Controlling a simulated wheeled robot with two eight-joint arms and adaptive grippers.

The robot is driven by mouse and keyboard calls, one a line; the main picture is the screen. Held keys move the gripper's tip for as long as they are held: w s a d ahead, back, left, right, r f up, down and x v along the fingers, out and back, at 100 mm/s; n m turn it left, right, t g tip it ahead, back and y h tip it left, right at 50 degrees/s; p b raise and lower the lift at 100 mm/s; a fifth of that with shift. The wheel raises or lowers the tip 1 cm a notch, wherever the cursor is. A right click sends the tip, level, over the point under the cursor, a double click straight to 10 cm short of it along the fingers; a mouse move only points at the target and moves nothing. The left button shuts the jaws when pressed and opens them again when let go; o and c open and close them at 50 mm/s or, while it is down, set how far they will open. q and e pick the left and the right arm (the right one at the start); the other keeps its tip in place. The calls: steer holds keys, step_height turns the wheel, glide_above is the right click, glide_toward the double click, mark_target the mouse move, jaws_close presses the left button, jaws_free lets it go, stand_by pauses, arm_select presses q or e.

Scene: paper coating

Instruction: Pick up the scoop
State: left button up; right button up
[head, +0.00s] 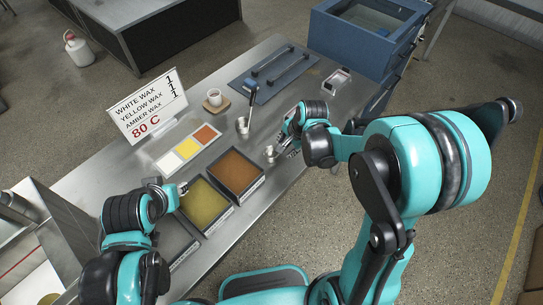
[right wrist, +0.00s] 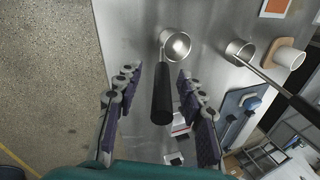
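The scoop, a small metal cup with a black handle, shows in the right wrist view (right wrist: 176,45); its cup also shows in the head view (head: 270,152) on the steel table. My right gripper (right wrist: 158,74) is open. In the right wrist view the black handle lies between its two spread fingers, with the cup beyond the fingertips. I see no finger contact with the handle. In the head view the right gripper (head: 286,143) is close beside the scoop and partly hides it. My left gripper (head: 182,188) is over the yellow wax tray; its fingers are too small to judge.
Amber (head: 235,171) and yellow (head: 204,206) wax trays lie left of the scoop. A metal cup with a long handle (head: 243,126), a white cup (head: 214,97), a blue rack (head: 270,76) and a sign (head: 147,105) stand farther back.

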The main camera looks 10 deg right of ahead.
steer(key=x, duration=0.3)
steer(key=shift+w+f+b, duration=0.2)
steer(key=shift+f+b, duration=0.05)
steer(key=shift+b, duration=0.15)
steer(key=shift+c, duration=0.2)
jaws_close()
steer(key=shift+r, duration=0.1)
steer(key=shift+r, duration=0.4)
steer(key=v, duration=0.1)
steer(key=p+v, duration=0.2)
steer(key=v, duration=0.1)
steer(key=shift+w+r, duration=0.15)
steer(key=shift+w, duration=0.2)
steer(key=s+d+r+p, duration=0.2)
steer(key=s+d+r, duration=0.4)
steer(key=d, duration=0.3)
